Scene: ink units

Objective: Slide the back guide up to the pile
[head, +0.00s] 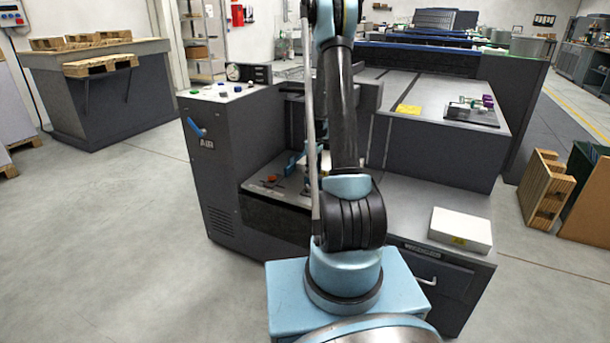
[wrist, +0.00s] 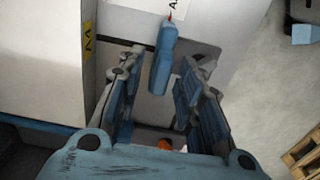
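A blue upright piece with a red tip, which looks like the back guide (wrist: 163,58), stands in the wrist view beside a dark slot in the pale surface. Its red tip points at a partly cut-off printed mark. A white block with a yellow label, which looks like the pile (wrist: 40,55), fills the left of that view, with a gap between it and the guide. My gripper (wrist: 158,92) is open, with one finger on each side of the guide and space showing at both sides. In the head view my arm hides most of this area.
A grey machine cabinet (head: 215,160) with a blue handle stands left of my arm. A white packet (head: 460,229) lies on the drawer unit at right. Open floor (head: 110,235) lies to the left.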

